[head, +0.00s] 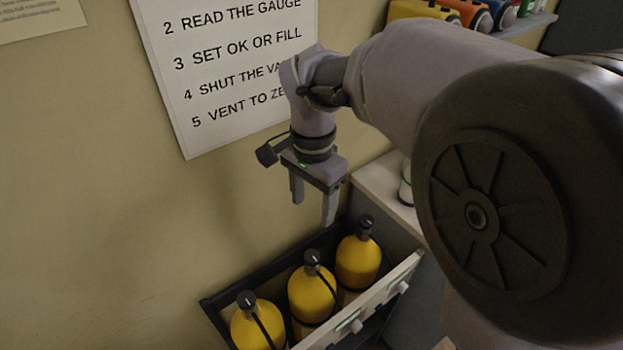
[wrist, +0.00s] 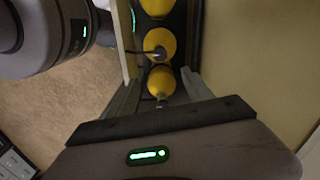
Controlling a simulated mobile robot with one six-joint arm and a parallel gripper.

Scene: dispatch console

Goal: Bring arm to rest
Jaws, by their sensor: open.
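My arm reaches across from the right in the head view, bent, with my gripper (head: 313,211) hanging fingers down. Its two fingers are apart with nothing between them. The gripper is above the dark rack of yellow cylinders, near its far end, and appears clear of the cylinder tops. In the wrist view the open fingers (wrist: 159,88) frame the nearest yellow cylinder (wrist: 161,80) below them. I cannot tell the exact height of the gap.
Yellow cylinders (head: 312,291) with black valves stand in the rack (head: 213,303) below. A white instruction sheet (head: 222,60) is on the wall behind my gripper. A shelf (head: 522,27) with coloured cylinders is at the top right.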

